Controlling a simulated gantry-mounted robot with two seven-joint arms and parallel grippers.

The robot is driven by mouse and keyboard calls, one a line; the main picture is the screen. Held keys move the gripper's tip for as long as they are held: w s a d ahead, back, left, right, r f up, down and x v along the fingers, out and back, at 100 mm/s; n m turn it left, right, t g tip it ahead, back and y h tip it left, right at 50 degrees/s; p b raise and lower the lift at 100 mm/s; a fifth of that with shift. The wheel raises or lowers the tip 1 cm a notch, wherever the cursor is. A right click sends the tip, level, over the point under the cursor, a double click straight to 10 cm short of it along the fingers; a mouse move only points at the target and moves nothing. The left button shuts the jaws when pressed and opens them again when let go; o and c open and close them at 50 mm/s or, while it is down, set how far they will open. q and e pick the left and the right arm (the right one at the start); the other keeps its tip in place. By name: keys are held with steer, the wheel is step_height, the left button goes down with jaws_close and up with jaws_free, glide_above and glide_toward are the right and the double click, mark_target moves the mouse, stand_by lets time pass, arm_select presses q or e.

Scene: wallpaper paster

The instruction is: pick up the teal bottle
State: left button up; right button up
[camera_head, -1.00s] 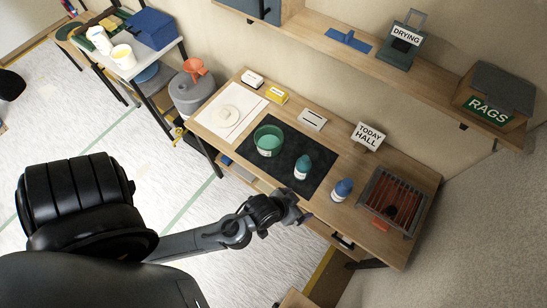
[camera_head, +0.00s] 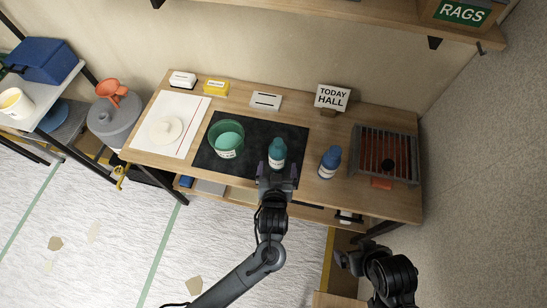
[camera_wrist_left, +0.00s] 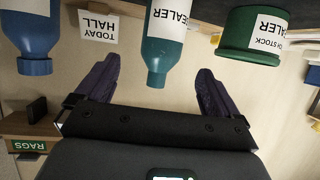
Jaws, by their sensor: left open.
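The teal bottle (camera_head: 277,152) stands upright on the black mat (camera_head: 258,131) on the workbench. My left gripper (camera_head: 278,170) is open at its near side. In the left wrist view, which is upside down, the teal bottle (camera_wrist_left: 163,45) lies in line with the gap between the two spread purple-grey fingers (camera_wrist_left: 157,85). Neither finger appears to touch it. My right gripper (camera_head: 345,263) is low at the right of the head view, off the bench's front edge; its jaw state is unclear.
A green tub (camera_head: 226,140) stands left of the bottle and a blue bottle (camera_head: 329,162) right of it. A wire rack (camera_head: 386,155) is at the right end, a "TODAY HALL" sign (camera_head: 332,97) behind. White paper (camera_head: 170,123) lies at the left.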

mark_target(277, 159)
arm_select(q)
steer(key=x, duration=0.4)
steer(key=shift+w, duration=0.2)
steer(key=shift+w+f+b, duration=0.2)
steer(key=shift+w+f, duration=0.5)
steer(key=shift+w, duration=0.15)
steer(key=shift+w+f+b, duration=0.15)
steer(key=shift+w+f, duration=0.5)
steer(key=shift+w, duration=0.25)
steer(key=shift+w+f, duration=0.3)
steer(key=shift+w, duration=0.3)
steer(key=c, duration=1.1)
steer(key=shift+c, duration=1)
steer(key=shift+r, duration=0.15)
